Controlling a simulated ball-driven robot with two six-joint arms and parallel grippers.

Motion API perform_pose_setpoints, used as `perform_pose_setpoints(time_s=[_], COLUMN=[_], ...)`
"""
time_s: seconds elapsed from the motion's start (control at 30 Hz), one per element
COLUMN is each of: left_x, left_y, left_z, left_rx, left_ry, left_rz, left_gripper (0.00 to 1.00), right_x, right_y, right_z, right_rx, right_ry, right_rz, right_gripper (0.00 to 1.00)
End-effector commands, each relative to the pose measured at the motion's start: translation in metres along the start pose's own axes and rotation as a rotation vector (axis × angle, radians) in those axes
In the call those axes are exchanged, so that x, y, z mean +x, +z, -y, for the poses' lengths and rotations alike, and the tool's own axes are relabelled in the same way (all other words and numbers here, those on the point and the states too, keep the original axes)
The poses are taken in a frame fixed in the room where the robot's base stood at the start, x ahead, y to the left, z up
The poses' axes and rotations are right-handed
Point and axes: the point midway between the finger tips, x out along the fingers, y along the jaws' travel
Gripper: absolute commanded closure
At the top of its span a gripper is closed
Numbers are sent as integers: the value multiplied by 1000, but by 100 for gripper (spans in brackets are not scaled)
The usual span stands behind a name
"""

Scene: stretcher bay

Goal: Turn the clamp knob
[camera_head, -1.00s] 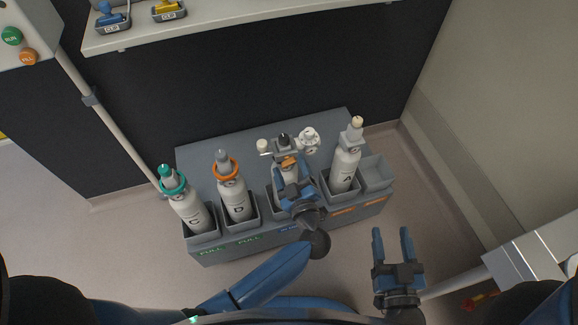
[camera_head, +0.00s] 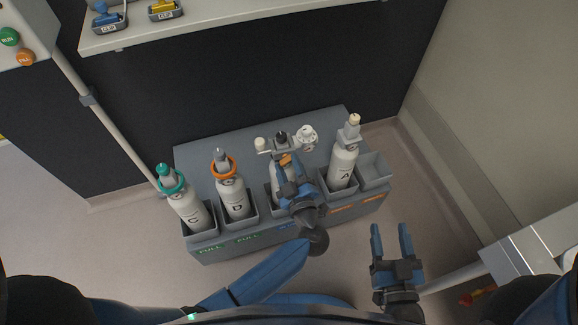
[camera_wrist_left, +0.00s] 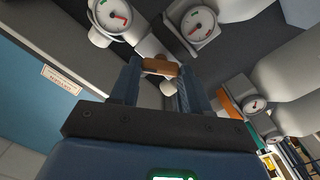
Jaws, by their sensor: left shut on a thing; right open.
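The orange-brown clamp knob (camera_wrist_left: 160,67) sits between my left fingertips in the left wrist view; in the head view the knob (camera_head: 285,159) shows just above the fingers. My left gripper (camera_head: 287,173) is shut on it. The knob belongs to a regulator with a white gauge (camera_head: 307,137) on top of a cylinder (camera_head: 274,176) in the rack's middle slot. My left gripper and arm hide much of that cylinder. In the wrist view, a dial (camera_wrist_left: 198,24) is close to the fingers. My right gripper (camera_head: 391,228) is open and empty, in front of the rack.
The grey rack (camera_head: 300,117) also holds cylinder C (camera_head: 190,213) with a green collar, cylinder D (camera_head: 235,200) with an orange collar, and cylinder A (camera_head: 342,168). The rightmost slot (camera_head: 374,167) is empty. A shelf (camera_head: 240,24) with clip trays is above.

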Motion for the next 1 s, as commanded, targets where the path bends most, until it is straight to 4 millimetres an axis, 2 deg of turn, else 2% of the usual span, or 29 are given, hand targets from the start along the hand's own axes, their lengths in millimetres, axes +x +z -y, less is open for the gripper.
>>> perform_pose_setpoints(time_s=[0.47, 1.0], left_x=[0, 0], left_y=[0, 2], left_z=[1, 3], left_rx=[-402, -916], left_ry=[0, 0], left_rz=[-1, -1], left_gripper=[84, 84], right_x=[0, 0], right_y=[-8, 3], right_z=[0, 0], right_rx=[0, 0], right_ry=[0, 0], right_rz=[0, 0], right_gripper=[45, 45])
